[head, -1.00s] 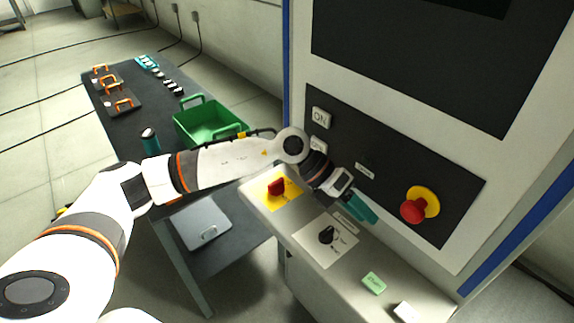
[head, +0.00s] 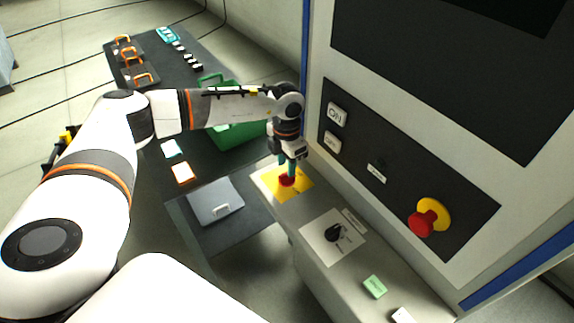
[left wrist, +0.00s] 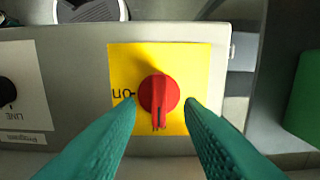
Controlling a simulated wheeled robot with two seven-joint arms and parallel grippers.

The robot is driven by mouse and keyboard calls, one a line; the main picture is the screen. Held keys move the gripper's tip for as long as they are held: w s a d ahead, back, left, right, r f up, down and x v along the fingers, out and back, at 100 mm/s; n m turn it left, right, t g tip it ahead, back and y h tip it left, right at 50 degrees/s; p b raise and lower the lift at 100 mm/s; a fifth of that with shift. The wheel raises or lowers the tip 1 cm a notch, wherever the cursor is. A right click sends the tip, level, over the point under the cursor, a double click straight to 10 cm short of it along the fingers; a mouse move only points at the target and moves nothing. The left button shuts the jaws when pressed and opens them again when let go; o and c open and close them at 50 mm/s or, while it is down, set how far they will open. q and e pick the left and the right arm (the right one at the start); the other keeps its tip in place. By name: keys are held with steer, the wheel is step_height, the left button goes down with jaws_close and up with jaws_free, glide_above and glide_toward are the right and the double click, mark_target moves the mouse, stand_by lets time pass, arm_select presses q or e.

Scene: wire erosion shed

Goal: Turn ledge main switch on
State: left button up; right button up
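The main switch is a red rotary knob (head: 287,181) on a yellow plate (head: 268,181) at the far end of the grey ledge. In the left wrist view, the knob (left wrist: 158,95) has its handle pointing down the picture, and an "on" mark sits at its left on the yellow plate (left wrist: 193,62). My left gripper (head: 287,174) points down over the knob. Its teal fingers (left wrist: 158,104) are open, one on each side of the handle, with a gap visible on both sides. My right gripper is not in view.
The ledge also carries a black selector knob (head: 335,233) and a green button (head: 375,286). The upright panel beside it has an ON button (head: 336,114) and a red emergency stop (head: 424,222). A dark table with a green crate (head: 238,134) stands at the left.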

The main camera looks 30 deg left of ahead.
arm_select(q)
steer(key=shift+f, duration=1.55)
jaws_close()
